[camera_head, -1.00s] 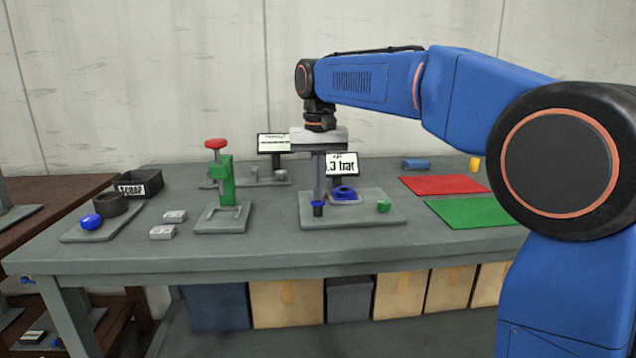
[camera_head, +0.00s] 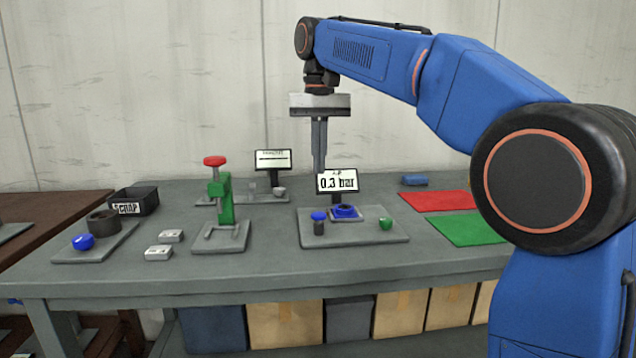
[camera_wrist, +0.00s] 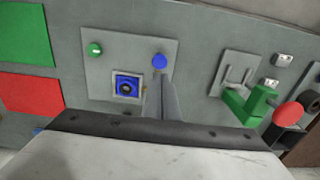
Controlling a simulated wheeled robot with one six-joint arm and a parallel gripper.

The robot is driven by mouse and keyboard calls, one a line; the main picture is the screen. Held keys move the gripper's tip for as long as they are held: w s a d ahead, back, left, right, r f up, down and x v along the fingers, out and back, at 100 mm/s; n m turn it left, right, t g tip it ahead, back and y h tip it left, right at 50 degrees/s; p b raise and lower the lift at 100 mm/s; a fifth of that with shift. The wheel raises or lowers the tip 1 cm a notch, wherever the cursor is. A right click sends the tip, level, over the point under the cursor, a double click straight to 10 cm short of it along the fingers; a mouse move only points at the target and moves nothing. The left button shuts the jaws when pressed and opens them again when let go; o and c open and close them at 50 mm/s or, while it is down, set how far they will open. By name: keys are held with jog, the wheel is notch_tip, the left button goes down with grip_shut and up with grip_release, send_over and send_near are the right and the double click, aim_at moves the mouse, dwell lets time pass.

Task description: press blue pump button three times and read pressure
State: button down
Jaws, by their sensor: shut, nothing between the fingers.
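The blue pump button (camera_head: 319,216) sits on a short dark post at the front left of a grey plate (camera_head: 365,237). It also shows in the wrist view (camera_wrist: 159,61), just beyond my fingertips. The pressure display (camera_head: 338,182) behind it reads 0.3 bar; my fingers stand close to its left edge. My gripper (camera_head: 320,168) is shut and empty, pointing down above the blue button and apart from it. The fingers also show in the wrist view (camera_wrist: 167,90).
On the same plate are a blue ring fixture (camera_head: 345,211) and a green button (camera_head: 386,223). A green press with a red knob (camera_head: 215,161) stands left. Another blue button (camera_head: 83,241) and a scrap bin (camera_head: 135,201) are far left. Red (camera_head: 438,201) and green mats (camera_head: 468,229) lie right.

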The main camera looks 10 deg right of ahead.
jog(key=shift+r, duration=1.35)
jog(key=s+d+f+t, duration=0.2)
jog(key=s+d+f, duration=0.6)
jog(key=s+f, duration=0.25)
jog(key=s+d+f+t, duration=0.1)
jog(key=s+d+f, duration=0.7)
jog(key=s+f, duration=0.3)
jog(key=s+d+f+t, duration=0.1)
jog(key=s+d+f, duration=0.2)
jog(key=s+f, duration=0.7)
notch_tip(320, 180, down, 3)
jog(key=shift+s+t, duration=0.2)
jog(key=shift+t, duration=0.1)
jog(key=c, duration=2.5)
grip_release()
